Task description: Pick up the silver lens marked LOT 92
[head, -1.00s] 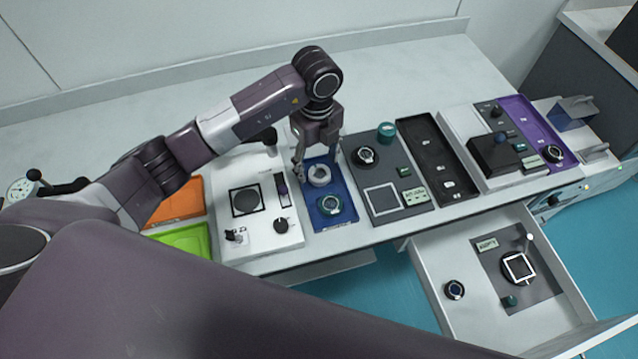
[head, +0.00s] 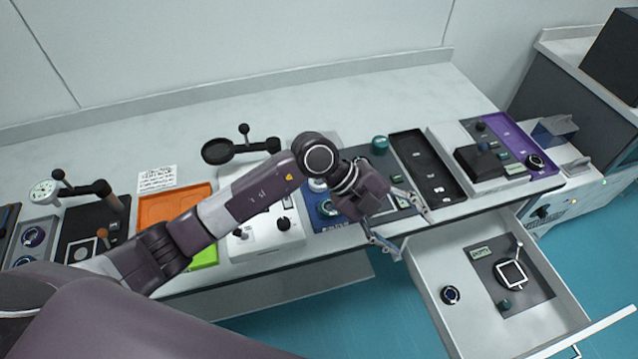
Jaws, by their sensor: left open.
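My left gripper (head: 412,236) is open and empty. Its fingers are spread over the table's front edge, beside the open drawer. A pale silver ring-shaped lens (head: 317,185) shows partly behind my left arm, at the back of the blue tray (head: 338,226). A second, dark-rimmed lens (head: 328,207) lies nearer the front of that tray, partly covered by the wrist. Another dark-rimmed round lens (head: 450,294) lies in the drawer, apart from my gripper. The LOT 92 marking cannot be read on any of them. My right gripper is not in view.
The open drawer (head: 440,322) also holds a dark mat with a square-framed piece (head: 511,274). A black tray (head: 428,165) and a purple tray (head: 522,143) with a round lens (head: 535,161) lie to the right. An orange tray (head: 165,207) lies left. The table's back strip is clear.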

